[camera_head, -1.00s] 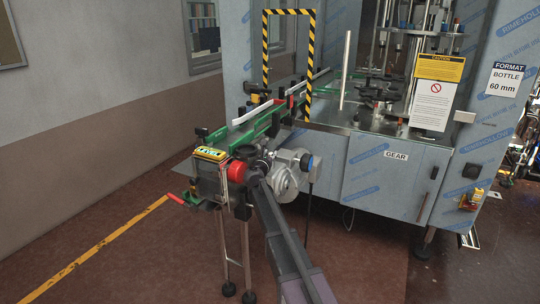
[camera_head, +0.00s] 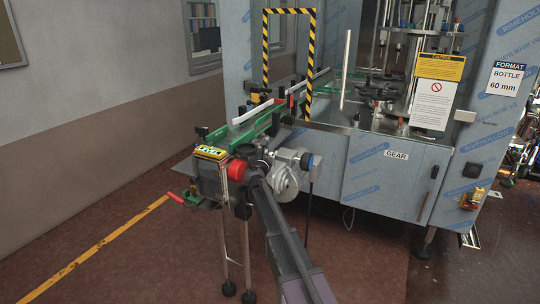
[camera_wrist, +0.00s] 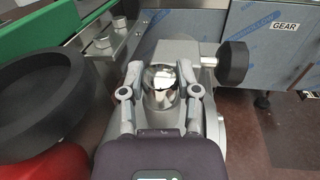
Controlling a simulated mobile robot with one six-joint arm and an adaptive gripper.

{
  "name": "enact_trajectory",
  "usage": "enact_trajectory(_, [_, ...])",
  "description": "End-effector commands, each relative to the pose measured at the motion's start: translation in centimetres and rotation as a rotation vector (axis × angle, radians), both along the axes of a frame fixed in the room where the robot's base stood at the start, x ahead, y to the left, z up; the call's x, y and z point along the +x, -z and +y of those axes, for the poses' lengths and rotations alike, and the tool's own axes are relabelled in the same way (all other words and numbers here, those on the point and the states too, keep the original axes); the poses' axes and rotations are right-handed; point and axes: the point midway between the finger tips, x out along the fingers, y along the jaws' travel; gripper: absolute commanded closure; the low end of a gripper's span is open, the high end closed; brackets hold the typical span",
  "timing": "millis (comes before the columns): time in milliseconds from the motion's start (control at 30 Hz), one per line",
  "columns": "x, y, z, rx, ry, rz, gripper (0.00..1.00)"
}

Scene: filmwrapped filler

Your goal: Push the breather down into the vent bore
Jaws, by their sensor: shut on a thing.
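A shiny, chrome-like rounded piece, which I take for the breather (camera_wrist: 160,92), sits between the two grey fingers of my gripper (camera_wrist: 161,70) in the wrist view. The fingers are closed against its sides. Behind and below it is the grey gear unit housing (camera_wrist: 185,48), which also shows in the head view (camera_head: 286,178). In the head view my gripper (camera_head: 258,160) is at the left of this housing, and the breather is too small and covered to make out. The vent bore is hidden, so I cannot tell how deep the breather sits.
A black round knob (camera_wrist: 237,63) stands close to the right of my gripper. A large dark ring-shaped part (camera_wrist: 40,95) and a red part (camera_wrist: 45,155) are at the left. The green-sided conveyor (camera_head: 260,128) runs behind, beside the blue-wrapped machine cabinet (camera_head: 380,175).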

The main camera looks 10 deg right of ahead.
Motion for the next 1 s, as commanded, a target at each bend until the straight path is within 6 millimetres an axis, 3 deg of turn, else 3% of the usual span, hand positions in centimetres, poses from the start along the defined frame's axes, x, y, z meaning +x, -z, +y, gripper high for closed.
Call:
enact_trajectory(267, [-0.1, 0.1, -0.05, 0.003, 0.002, 0.001, 1.0])
enact_trajectory(300, [-0.1, 0.1, -0.05, 0.003, 0.002, 0.001, 0.49])
enact_trajectory(400, [-0.09, 0.1, -0.04, 0.003, 0.001, 0.001, 0.19])
enact_trajectory(1000, [-0.71, 0.05, 0.44, 0.001, -0.001, 0.0, 0.18])
